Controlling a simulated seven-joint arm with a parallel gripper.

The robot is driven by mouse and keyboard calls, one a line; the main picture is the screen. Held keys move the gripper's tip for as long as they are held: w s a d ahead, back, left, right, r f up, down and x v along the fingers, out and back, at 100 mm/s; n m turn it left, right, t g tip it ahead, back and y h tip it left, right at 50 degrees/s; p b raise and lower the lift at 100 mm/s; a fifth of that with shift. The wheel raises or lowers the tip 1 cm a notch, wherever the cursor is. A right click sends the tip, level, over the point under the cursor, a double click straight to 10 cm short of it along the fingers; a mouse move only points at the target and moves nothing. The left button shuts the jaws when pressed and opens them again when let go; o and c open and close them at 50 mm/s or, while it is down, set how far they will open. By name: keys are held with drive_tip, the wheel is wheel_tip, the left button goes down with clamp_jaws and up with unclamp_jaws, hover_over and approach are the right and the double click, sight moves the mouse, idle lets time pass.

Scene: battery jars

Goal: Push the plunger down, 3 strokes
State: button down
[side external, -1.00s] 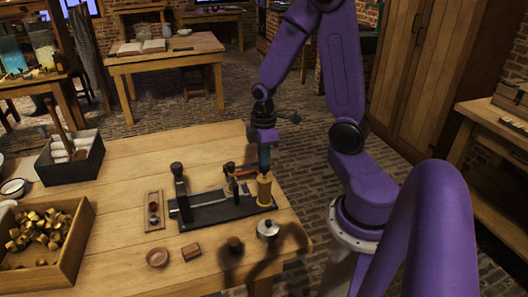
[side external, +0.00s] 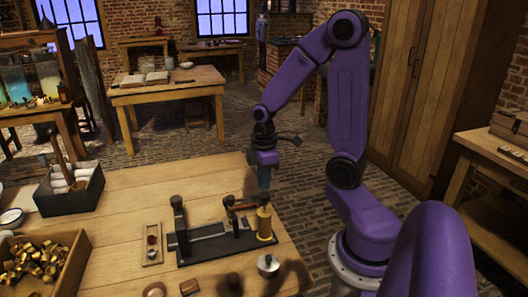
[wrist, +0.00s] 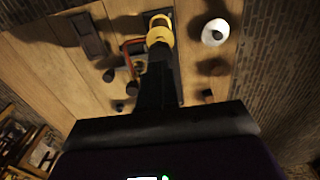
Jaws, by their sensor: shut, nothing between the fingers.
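A yellow-brass upright cylinder (side external: 264,224) stands at the right end of a black base plate (side external: 215,247). A narrower top shows just above it, under my gripper (side external: 264,195). My gripper is shut and empty, pointing straight down over the cylinder. In the side view I cannot tell whether the fingertips touch the top. In the wrist view, the dark fingers (wrist: 158,55) lie in front of the yellow cylinder top (wrist: 160,28) and hide part of it.
A black post (side external: 178,220) and a reddish lever part (side external: 243,203) stand on the base. A small round metal pot (side external: 268,264) is near the table's right edge. A wooden tray of brass pieces (side external: 82,262) and a black box (side external: 85,200) stand at left.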

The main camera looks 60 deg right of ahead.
sight(264, 195)
wheel_tip(264, 195, up, 10)
drive_tip(key=shift+f, duration=0.25)
idle(0.6)
wheel_tip(264, 195, up, 2)
drive_tip(key=shift+d+r, duration=0.1)
drive_tip(key=shift+r, duration=0.1)
wheel_tip(264, 195, down, 14)
idle(0.9)
